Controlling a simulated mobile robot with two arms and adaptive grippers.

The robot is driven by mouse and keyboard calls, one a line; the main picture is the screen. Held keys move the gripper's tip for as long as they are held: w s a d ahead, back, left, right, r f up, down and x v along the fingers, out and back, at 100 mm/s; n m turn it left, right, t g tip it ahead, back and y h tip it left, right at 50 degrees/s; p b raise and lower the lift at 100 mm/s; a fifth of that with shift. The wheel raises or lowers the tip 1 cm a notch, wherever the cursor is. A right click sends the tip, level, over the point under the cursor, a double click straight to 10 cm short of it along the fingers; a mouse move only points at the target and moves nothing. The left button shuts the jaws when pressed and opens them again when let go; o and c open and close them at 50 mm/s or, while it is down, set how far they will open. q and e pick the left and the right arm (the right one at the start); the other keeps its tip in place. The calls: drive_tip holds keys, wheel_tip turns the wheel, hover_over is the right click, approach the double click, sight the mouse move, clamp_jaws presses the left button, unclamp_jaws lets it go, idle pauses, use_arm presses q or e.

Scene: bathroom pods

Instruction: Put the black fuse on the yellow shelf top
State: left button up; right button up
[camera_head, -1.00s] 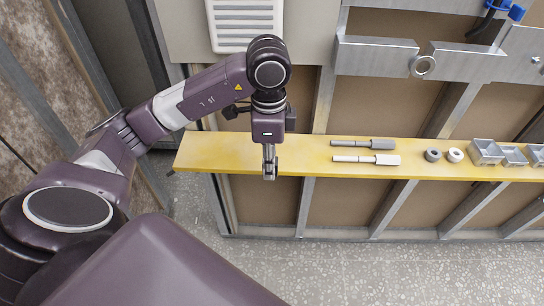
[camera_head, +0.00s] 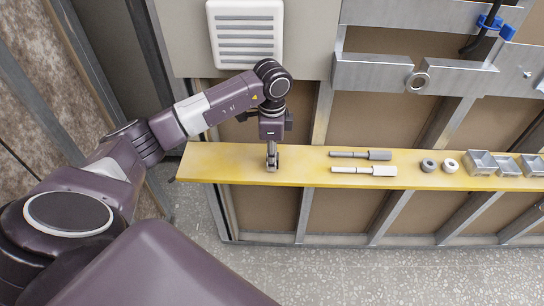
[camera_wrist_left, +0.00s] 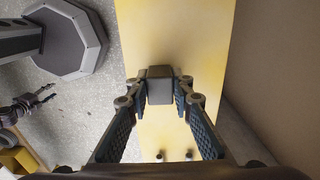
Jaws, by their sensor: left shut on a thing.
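My left gripper (camera_head: 272,165) points down over the left part of the yellow shelf top (camera_head: 225,165). In the left wrist view its two fingers (camera_wrist_left: 160,92) are shut on a small dark grey block, the black fuse (camera_wrist_left: 160,86), with the yellow shelf (camera_wrist_left: 175,30) below it. I cannot tell whether the fuse touches the shelf. In the head view the fuse is too small and covered to make out. What looks like my right gripper (camera_wrist_left: 42,97) shows small at the left of the left wrist view, away from the shelf, its fingers apart.
To the right on the shelf lie two tools (camera_head: 365,170) with thin shafts, two rings (camera_head: 450,165) and several metal trays (camera_head: 480,163). A vent (camera_head: 245,35) is on the wall behind. The shelf is bare around my left gripper.

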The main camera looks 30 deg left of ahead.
use_arm(q)
drive_tip(key=shift+w+a+f, duration=0.1)
drive_tip(key=shift+w+f, duration=0.05)
drive_tip(key=shift+f, duration=0.3)
drive_tip(key=o, duration=0.5)
drive_tip(key=shift+f, duration=0.2)
drive_tip(key=o, duration=0.4)
drive_tip(key=shift+r, duration=0.1)
